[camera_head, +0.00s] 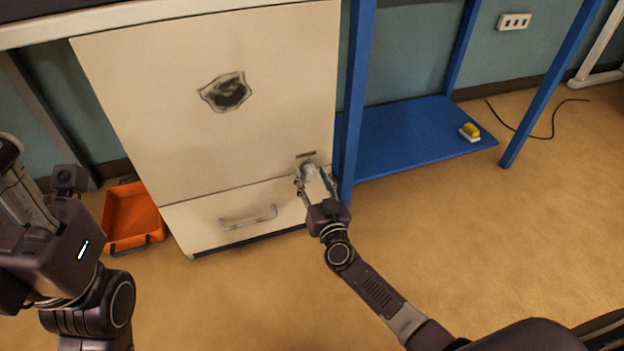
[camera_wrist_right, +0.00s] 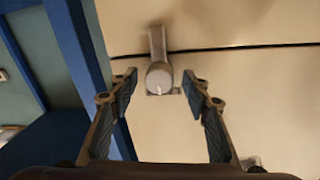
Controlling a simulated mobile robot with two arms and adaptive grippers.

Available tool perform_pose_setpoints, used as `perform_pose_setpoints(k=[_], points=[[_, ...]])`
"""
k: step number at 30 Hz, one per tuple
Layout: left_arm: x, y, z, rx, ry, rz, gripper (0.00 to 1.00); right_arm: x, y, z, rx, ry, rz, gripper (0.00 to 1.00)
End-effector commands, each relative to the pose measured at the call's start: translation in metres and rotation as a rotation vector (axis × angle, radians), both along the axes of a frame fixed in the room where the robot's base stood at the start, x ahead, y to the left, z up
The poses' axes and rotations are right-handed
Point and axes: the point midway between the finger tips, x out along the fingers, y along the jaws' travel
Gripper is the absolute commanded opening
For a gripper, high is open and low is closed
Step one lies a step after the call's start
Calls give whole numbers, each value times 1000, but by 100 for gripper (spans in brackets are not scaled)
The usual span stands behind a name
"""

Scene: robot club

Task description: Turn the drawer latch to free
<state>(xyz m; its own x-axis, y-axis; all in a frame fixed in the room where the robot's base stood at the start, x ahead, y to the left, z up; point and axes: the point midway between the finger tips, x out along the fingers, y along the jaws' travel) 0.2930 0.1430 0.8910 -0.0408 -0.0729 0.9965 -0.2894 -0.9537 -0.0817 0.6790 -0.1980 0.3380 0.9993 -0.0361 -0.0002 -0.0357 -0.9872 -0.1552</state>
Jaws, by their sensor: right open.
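The drawer latch is a grey knob with a short bar. In the right wrist view the latch (camera_wrist_right: 158,75) shows between my fingertips, its bar crossing the dark seam between two cream panels. In the head view the latch (camera_head: 308,171) sits at the upper right of the cream drawer (camera_head: 190,222), which looks closed and has a pale handle (camera_head: 248,217). My right gripper (camera_head: 316,183) is open; it also shows in the right wrist view (camera_wrist_right: 160,85). A finger stands on each side of the knob, with visible gaps. My left gripper (camera_head: 18,190) is at the left edge, partly cut off.
The cream cabinet front (camera_head: 210,100) has a dark torn-looking mark. A blue rack leg (camera_head: 355,100) stands close beside the latch. A blue shelf (camera_head: 410,140) holds a yellow block (camera_head: 470,131). An orange tray (camera_head: 131,214) lies left of the drawer. The front floor is clear.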

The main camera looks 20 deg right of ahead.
Motion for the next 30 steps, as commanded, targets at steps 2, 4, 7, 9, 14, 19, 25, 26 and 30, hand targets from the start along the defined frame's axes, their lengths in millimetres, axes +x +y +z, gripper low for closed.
perform_pose_setpoints(k=[2, 4, 7, 9, 14, 19, 25, 26, 30], points=[[0, 0, 0, 0, 0, 0, 40, 0, 0, 0, 0, 0, 0, 44], [0, 0, 0, 0, 0, 0, 40, 0, 0, 0, 0, 0, 0, 44], [0, 0, 0, 0, 0, 0, 40, 0, 0, 0, 0, 0, 0, 34], [0, 0, 0, 0, 0, 0, 40, 0, 0, 0, 0, 0, 0, 26], [0, 0, 0, 0, 0, 0, 40, -1, 0, 0, 0, 0, 0, 9], [0, 0, 1, 0, 0, -1, 40, -1, 0, 0, 2, 0, 0, 2], [0, 0, 3, -1, 0, -1, 40, -1, 0, 1, 38, 2, -1, 2], [0, 0, 3, -2, 2, -1, 40, -1, 0, 1, 49, 2, 0, 2], [0, 1, 3, -6, 9, -3, 40, -1, 0, 2, 125, 5, -1, 2]])
